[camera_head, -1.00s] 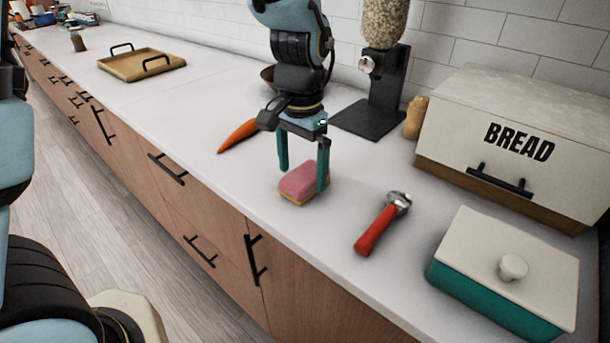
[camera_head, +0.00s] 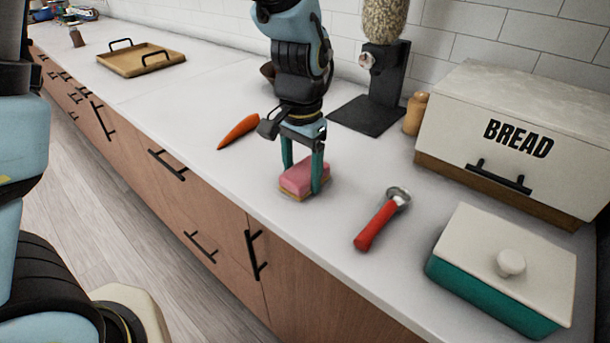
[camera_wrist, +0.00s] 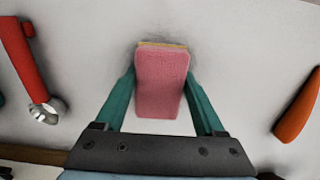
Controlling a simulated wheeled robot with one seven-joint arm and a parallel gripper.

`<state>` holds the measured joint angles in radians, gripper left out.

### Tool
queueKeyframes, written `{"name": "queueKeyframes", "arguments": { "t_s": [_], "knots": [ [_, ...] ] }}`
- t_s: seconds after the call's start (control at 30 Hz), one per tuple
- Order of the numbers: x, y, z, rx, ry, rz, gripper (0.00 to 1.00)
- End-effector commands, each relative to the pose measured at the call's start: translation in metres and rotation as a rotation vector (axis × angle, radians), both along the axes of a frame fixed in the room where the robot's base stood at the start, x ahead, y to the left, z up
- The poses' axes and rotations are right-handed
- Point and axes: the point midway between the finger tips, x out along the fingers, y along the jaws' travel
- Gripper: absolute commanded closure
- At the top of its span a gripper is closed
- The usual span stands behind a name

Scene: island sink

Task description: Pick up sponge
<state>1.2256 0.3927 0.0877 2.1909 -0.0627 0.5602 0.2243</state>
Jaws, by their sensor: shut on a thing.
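The pink sponge (camera_head: 303,180) with a yellow underside lies on the white counter near its front edge. In the wrist view the sponge (camera_wrist: 160,84) sits between the two teal fingers. My gripper (camera_head: 303,180) reaches down from above, with one finger on each side of the sponge. My gripper (camera_wrist: 160,92) is shut on the sponge. The sponge appears to be at counter level; any small gap below it cannot be told.
A red-handled tool (camera_head: 381,220) lies right of the sponge, and a carrot (camera_head: 239,131) lies to the left. A teal dish with a white lid (camera_head: 505,265), a bread box (camera_head: 515,145) and a dispenser (camera_head: 378,90) stand to the right and behind. A wooden tray (camera_head: 141,60) is far left.

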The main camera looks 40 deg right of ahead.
Motion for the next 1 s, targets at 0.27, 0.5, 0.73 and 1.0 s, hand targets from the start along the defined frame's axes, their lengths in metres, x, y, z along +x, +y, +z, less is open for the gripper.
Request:
{"name": "queueKeyframes", "arguments": {
  "t_s": [0.27,0.5,0.73,1.0],
  "knots": [
    [0.000,0.000,0.000,0.000,0.000,0.000,0.81],
    [0.000,-0.001,0.011,-0.004,-0.001,0.000,0.81],
    [0.001,-0.001,0.055,-0.007,-0.003,0.000,0.81],
    [0.000,-0.001,0.094,-0.002,-0.001,0.000,0.81]
  ]
}}
